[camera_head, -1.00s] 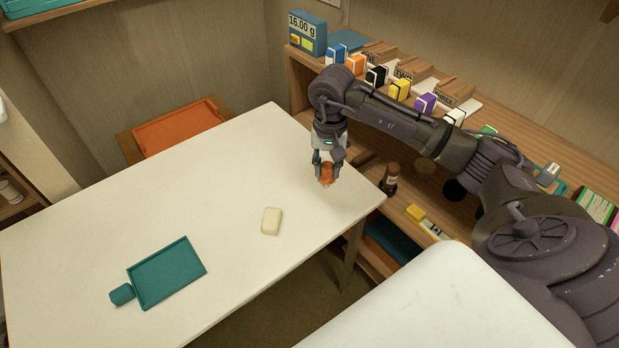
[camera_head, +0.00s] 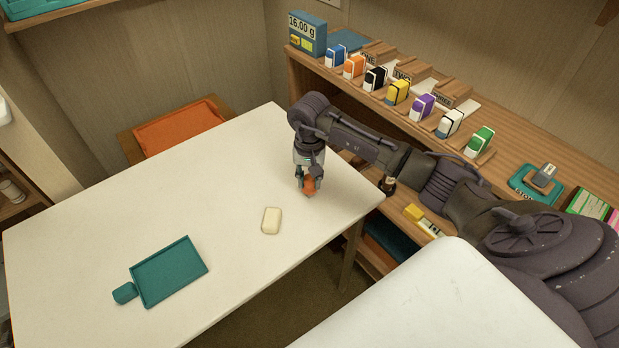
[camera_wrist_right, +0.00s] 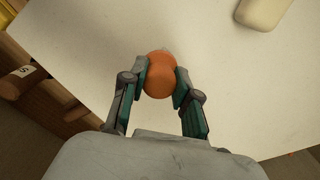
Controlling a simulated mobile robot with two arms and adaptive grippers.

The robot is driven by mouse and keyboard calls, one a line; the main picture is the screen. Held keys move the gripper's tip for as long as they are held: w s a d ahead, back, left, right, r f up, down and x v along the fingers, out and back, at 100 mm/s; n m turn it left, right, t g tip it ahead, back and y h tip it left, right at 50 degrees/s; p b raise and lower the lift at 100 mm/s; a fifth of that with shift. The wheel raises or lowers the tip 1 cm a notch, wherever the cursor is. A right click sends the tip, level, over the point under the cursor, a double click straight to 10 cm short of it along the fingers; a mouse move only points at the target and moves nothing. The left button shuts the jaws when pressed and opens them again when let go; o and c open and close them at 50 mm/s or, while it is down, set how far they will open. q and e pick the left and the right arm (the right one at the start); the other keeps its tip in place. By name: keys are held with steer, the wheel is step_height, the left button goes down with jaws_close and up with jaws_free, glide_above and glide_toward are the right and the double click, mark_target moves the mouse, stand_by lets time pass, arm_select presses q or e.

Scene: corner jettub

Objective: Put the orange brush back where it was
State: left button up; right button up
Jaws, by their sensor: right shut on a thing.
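The orange brush (camera_head: 309,186) is in my right gripper (camera_head: 305,181), over the right part of the white table (camera_head: 120,215). In the right wrist view its round orange body (camera_wrist_right: 159,75) sits between the two fingers of the right gripper (camera_wrist_right: 160,82), which are shut on it. The brush's lower end is close to the tabletop; I cannot tell whether it touches. My left gripper is in neither view.
A cream soap-like block (camera_head: 271,221) lies on the table just left of and nearer than the brush. A teal tray (camera_head: 168,272) lies further left. A wooden shelf (camera_head: 510,165) with several coloured blocks stands behind on the right. An orange tray (camera_head: 180,127) is beyond the table.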

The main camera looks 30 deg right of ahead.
mark_target(310, 179)
steer(key=o, duration=1)
steer(key=shift+f, duration=0.15)
step_height(310, 179, up, 12)
steer(key=shift+r+b, duration=0.2)
steer(key=shift+b, duration=0.3)
